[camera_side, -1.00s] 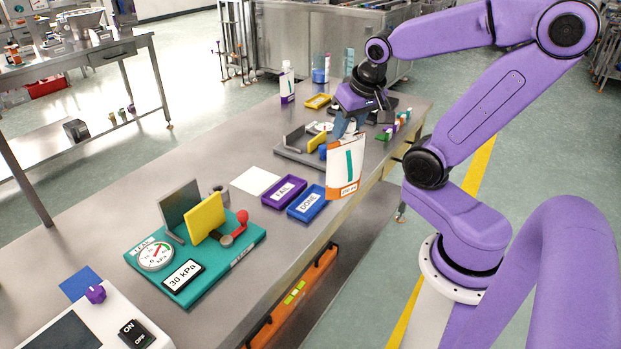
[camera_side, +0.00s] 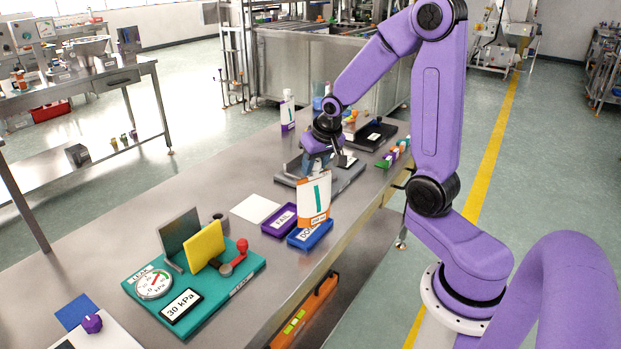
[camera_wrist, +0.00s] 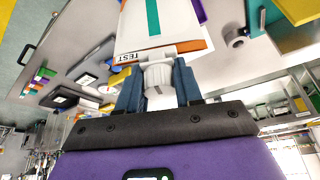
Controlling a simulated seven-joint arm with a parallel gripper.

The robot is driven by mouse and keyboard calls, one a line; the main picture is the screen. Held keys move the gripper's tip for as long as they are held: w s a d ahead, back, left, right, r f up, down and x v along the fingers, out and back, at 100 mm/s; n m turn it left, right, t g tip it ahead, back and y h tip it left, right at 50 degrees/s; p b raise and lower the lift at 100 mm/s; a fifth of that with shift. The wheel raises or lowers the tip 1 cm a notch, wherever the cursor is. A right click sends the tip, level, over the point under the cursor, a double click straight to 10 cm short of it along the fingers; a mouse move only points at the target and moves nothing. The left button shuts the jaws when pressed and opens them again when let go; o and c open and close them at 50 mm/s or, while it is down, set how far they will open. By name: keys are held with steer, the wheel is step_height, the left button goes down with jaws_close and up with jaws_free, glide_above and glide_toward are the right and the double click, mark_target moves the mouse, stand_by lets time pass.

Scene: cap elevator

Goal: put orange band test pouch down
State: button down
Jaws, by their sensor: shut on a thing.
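The orange band test pouch (camera_side: 313,198) is white with a teal stripe and an orange band along its bottom. It hangs upright over the blue DONE tray (camera_side: 326,232). Its lower edge overlaps the tray's back part in the side view; I cannot tell whether it touches. My gripper (camera_side: 316,172) is above the pouch. In the wrist view, the blue fingers of my gripper (camera_wrist: 159,85) are shut on the pouch's white spout. The pouch body (camera_wrist: 155,28) reaches away beyond them, with TEST lettering visible.
The purple FAIL tray (camera_side: 268,226) is just left of the DONE tray. A white sheet (camera_side: 255,208) lies left of that. A teal leak tester (camera_side: 225,283) with a yellow plate stands nearer. The table's front edge runs close to the DONE tray.

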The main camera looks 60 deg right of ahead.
mark_target(311, 178)
steer(key=shift+w+d+f, duration=0.2)
steer(key=shift+w+f, duration=0.4)
steer(key=shift+f, duration=0.05)
steer(key=shift+w+d+f, duration=0.1)
steer(key=shift+w+f, duration=0.15)
steer(key=shift+f, duration=1.75)
steer(key=c, duration=0.8)
jaws_free()
steer(key=shift+o, duration=0.2)
